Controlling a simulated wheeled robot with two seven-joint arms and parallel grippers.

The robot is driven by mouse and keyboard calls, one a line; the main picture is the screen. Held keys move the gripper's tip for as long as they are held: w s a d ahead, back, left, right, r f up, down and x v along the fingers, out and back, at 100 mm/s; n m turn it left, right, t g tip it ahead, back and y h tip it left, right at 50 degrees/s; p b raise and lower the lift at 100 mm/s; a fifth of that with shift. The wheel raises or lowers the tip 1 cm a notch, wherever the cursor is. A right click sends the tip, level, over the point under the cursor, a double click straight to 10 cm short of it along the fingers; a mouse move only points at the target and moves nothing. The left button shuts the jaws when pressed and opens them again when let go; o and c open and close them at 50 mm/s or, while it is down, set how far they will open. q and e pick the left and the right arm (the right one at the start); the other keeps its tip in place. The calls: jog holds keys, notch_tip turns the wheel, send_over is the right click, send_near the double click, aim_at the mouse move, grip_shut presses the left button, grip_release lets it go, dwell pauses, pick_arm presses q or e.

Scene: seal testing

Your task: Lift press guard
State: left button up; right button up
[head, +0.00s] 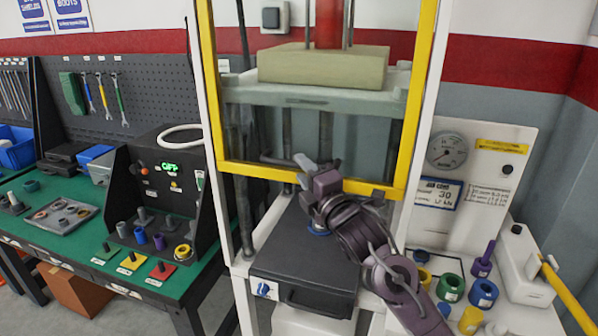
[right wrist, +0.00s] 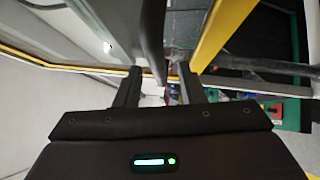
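The press guard (head: 312,178) is a clear panel in a yellow frame on the front of the white-framed press. Its lower yellow edge sits just above the dark press base, and its top runs out of the head view. My right gripper (head: 305,165) is at the middle of that lower edge, near a grey bar. In the right wrist view the two fingers (right wrist: 157,88) stand apart, and a grey bar (right wrist: 152,45) shows between them. Contact cannot be made out. A yellow frame bar (right wrist: 224,32) is to the right. My left gripper is not in view.
The dark press base (head: 305,255) is below. A pale block (head: 322,66) rests on the press plate behind the guard. A green bench (head: 60,215) with parts is on the left. Coloured rings, including a blue one (head: 483,293), and a gauge panel (head: 470,150) are on the right.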

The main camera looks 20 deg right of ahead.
jog(key=b+v, duration=0.1)
jog(key=v, duration=0.3)
jog(key=shift+s+d+b, duration=0.1)
jog(key=shift+s+b, duration=0.2)
jog(key=shift+s, duration=0.1)
jog(key=shift+f, duration=0.1)
